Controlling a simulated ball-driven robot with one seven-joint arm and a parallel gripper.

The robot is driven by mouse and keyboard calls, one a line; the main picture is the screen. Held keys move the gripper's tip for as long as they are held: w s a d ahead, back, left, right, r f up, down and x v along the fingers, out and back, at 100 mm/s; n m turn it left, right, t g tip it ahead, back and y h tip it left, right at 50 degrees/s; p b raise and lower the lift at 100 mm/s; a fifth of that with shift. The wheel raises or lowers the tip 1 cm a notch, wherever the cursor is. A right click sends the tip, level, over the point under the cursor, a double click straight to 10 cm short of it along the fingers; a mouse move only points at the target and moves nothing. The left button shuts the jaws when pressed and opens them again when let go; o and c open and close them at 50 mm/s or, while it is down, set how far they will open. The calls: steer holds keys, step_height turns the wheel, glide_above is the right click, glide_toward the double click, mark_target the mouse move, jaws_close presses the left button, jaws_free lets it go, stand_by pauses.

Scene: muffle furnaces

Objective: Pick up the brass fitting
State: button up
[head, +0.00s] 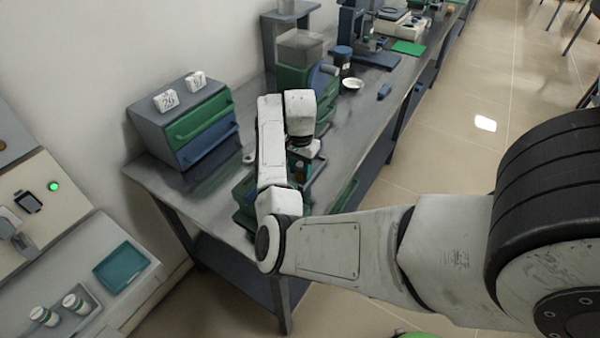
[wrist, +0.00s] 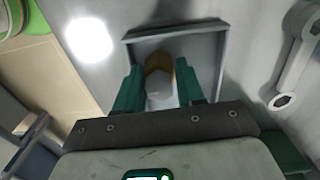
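The brass fitting (wrist: 158,72) shows in the wrist view as a small piece with a yellow-brown far part and a pale grey near part. It sits within the outline of a grey, dark-rimmed tray (wrist: 219,50). My gripper (wrist: 158,78) has one green finger on each side of the fitting, very close to it. I cannot tell whether the fingers touch it or whether it is lifted. In the head view my gripper (head: 303,168) points down over the bench, and my arm hides most of the area around it.
The grey bench (head: 345,130) runs away to the upper right. A drawer box (head: 185,120) with numbered blocks stands at its left end. A green-and-grey unit (head: 300,65) and a white dish (head: 352,84) stand beyond my gripper. Floor is open on the right.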

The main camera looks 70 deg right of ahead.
jaws_close()
steer(key=shift+r, duration=0.1)
stand_by(0.4)
